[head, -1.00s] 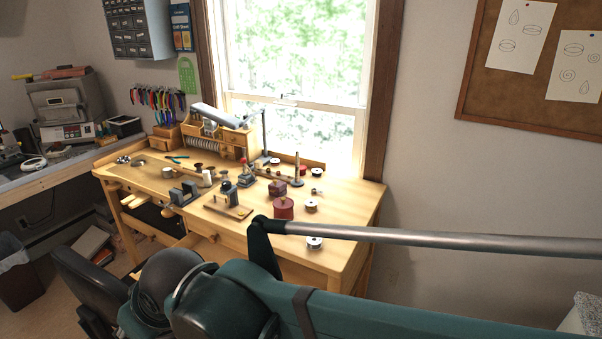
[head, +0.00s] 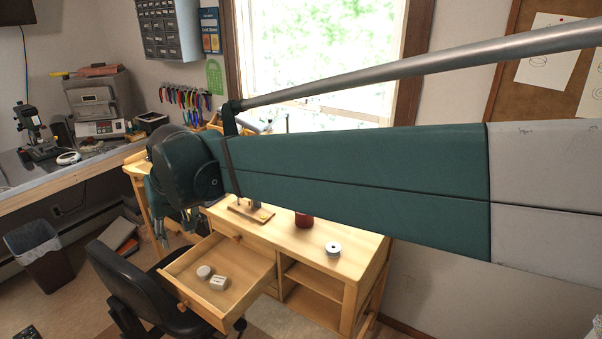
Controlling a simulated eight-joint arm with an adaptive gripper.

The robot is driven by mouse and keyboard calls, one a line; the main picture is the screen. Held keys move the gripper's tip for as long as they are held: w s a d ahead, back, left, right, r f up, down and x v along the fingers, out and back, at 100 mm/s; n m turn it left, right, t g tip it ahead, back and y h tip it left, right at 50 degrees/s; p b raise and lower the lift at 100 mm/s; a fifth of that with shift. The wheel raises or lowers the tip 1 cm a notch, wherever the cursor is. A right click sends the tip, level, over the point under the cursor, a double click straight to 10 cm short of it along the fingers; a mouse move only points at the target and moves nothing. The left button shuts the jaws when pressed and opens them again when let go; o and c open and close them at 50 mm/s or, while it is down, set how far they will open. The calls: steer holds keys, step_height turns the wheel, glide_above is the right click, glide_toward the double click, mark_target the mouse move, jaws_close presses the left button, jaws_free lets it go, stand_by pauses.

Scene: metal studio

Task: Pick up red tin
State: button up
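The red tin (head: 304,220) stands on the wooden workbench (head: 345,262). Only its lower part shows below my teal arm, which hides the rest. My gripper (head: 170,218) hangs at the end of the arm, left of the tin and well apart from it, near the bench's left part. Its fingers are small and dark in this view, and I cannot tell whether they are open or shut. Nothing held is visible.
An open drawer (head: 228,262) holding two small pale items juts from the bench front. A black chair (head: 135,283) stands before it. A small silver spool (head: 333,249) sits right of the tin. A bin (head: 38,250) stands left.

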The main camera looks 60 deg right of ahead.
steer(key=w+d+r+m+g+p, duration=0.15)
steer(key=w+d, duration=0.25)
steer(key=d, duration=0.5)
steer(key=w+d+r+m+p, duration=0.25)
steer(key=w+d, duration=0.25)
steer(key=d, duration=0.4)
steer(key=w+d+m+g+p, duration=0.25)
steer(key=d+p, duration=0.25)
steer(key=d, duration=1.5)
steer(key=s+d+f+m+p, duration=0.2)
steer(key=s+d+f, duration=0.2)
steer(key=d, duration=0.8)
steer(key=s+d+f+m+y+p, duration=0.1)
steer(key=s+d+f, duration=0.3)
steer(key=d, duration=0.7)
steer(key=s+d+f+m+g+p, duration=0.1)
steer(key=s+d+f+m+p, duration=0.2)
steer(key=d, duration=0.9)
steer(key=shift+s+d+f+m+p, duration=0.15)
steer(key=shift+s+f+p, duration=0.15)
steer(key=shift+f, duration=0.2)
steer(key=shift+s+d+f+m+p, duration=0.1)
steer(key=shift+s+d+f+p, duration=0.05)
steer(key=shift+s+f, duration=0.3)
steer(key=shift+s+d+f, duration=0.25)
steer(key=shift+d+f, duration=0.05)
steer(key=shift+d, duration=0.05)
steer(key=shift+f, duration=1.3)
